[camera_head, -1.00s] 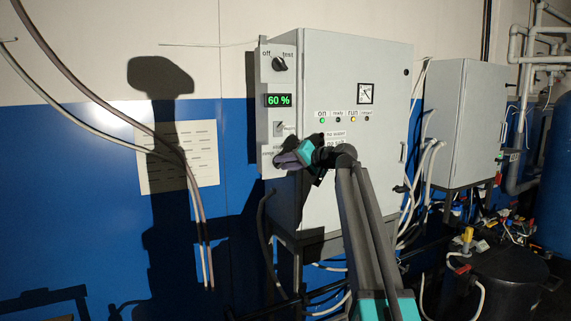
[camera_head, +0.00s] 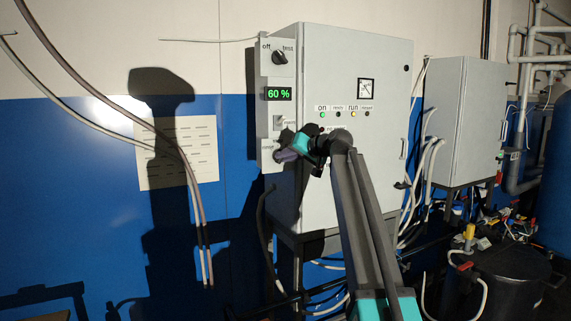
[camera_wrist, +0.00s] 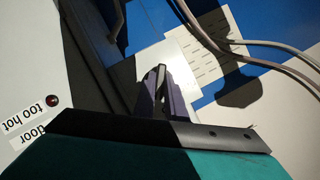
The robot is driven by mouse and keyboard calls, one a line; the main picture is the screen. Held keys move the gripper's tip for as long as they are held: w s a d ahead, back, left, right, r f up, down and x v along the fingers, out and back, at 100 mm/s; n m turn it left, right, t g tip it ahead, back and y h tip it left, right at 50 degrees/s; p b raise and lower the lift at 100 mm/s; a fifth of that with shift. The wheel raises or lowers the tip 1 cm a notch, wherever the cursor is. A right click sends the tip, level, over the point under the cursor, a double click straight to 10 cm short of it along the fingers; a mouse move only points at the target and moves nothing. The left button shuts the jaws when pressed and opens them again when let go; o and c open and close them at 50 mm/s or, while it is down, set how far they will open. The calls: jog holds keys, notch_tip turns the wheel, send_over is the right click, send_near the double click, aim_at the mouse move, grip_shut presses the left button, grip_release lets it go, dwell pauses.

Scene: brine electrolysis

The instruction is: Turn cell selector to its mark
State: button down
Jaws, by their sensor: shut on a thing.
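The grey control cabinet (camera_head: 345,190) has a narrow panel (camera_head: 264,128) on its left side. This panel carries a dark knob (camera_head: 280,58) marked off and test, a green 60 % display (camera_head: 278,94) and a small switch (camera_head: 278,121). My gripper (camera_head: 277,156) is at the panel's lower part, below the switch. In the wrist view my gripper (camera_wrist: 160,72) has its fingers close together against the light panel face, shut on a selector knob. The fingers hide most of that knob, and I cannot read its pointer or mark.
A round gauge (camera_head: 366,88) and several lamps sit on the cabinet door. A red lamp (camera_wrist: 53,100) labelled too hot shows in the wrist view. Hoses (camera_head: 165,140) hang on the left wall. A second cabinet (camera_head: 465,120) and a dark barrel (camera_head: 500,285) stand to the right.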

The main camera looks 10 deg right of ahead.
jog(key=n+h+b, duration=0.3)
jog(key=n+b, duration=0.1)
jog(key=b, duration=0.1)
jog(key=shift+a+n, duration=0.15)
jog(key=shift+n, duration=0.15)
dwell(0.4)
jog(key=c, duration=1.8)
grip_release()
jog(key=shift+s+b, duration=0.15)
jog(key=shift+b, duration=0.15)
